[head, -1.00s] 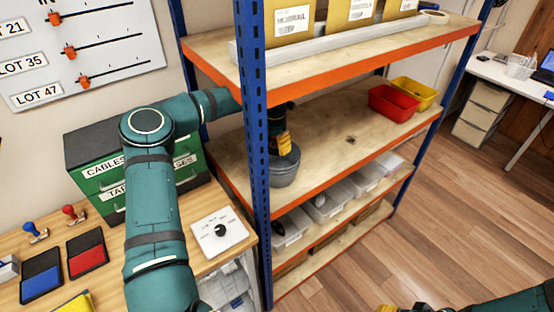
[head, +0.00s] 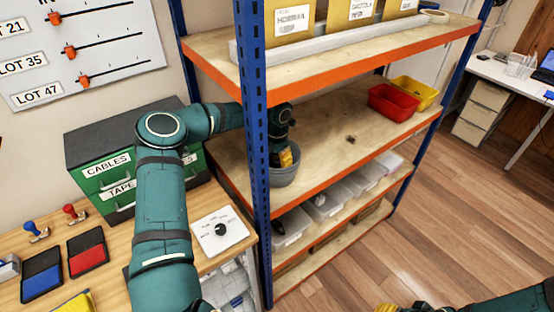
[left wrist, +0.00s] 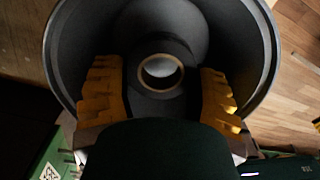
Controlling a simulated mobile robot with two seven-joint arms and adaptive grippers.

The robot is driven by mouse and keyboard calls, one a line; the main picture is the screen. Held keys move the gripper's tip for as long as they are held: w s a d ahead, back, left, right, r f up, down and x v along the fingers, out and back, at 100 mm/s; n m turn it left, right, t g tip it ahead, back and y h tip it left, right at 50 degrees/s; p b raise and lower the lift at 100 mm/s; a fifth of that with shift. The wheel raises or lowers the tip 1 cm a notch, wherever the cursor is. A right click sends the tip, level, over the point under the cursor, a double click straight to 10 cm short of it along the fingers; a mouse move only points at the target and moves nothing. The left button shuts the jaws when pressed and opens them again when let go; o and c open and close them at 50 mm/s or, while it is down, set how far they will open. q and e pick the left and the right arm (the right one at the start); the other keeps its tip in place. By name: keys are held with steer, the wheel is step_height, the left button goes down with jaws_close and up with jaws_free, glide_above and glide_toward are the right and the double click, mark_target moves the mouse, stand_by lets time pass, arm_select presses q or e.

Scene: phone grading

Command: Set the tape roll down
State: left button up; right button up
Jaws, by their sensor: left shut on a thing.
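My left gripper (head: 286,158) reaches between the shelf posts and points down into a grey bucket (head: 284,180) on the middle shelf. In the left wrist view my left gripper (left wrist: 161,95) has its yellow fingers on both sides of a dark tape roll (left wrist: 140,86) with a pale core ring. It is shut on the roll, inside the bucket's rim (left wrist: 262,50). I cannot tell whether the roll touches the bucket's floor. The roll is hidden in the head view. My right gripper (head: 388,308) shows only partly at the bottom edge.
The blue shelf post (head: 256,130) stands close beside my left arm. The upper shelf (head: 330,55) lies above the gripper. A red bin (head: 393,103) and a yellow bin (head: 414,92) stand farther right on the middle shelf, with bare board between.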

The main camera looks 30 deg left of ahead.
arm_select(q)
steer(key=shift+f, duration=0.55)
steer(key=o, duration=0.8)
steer(key=shift+r, duration=4.4)
steer(key=shift+s+f, duration=0.1)
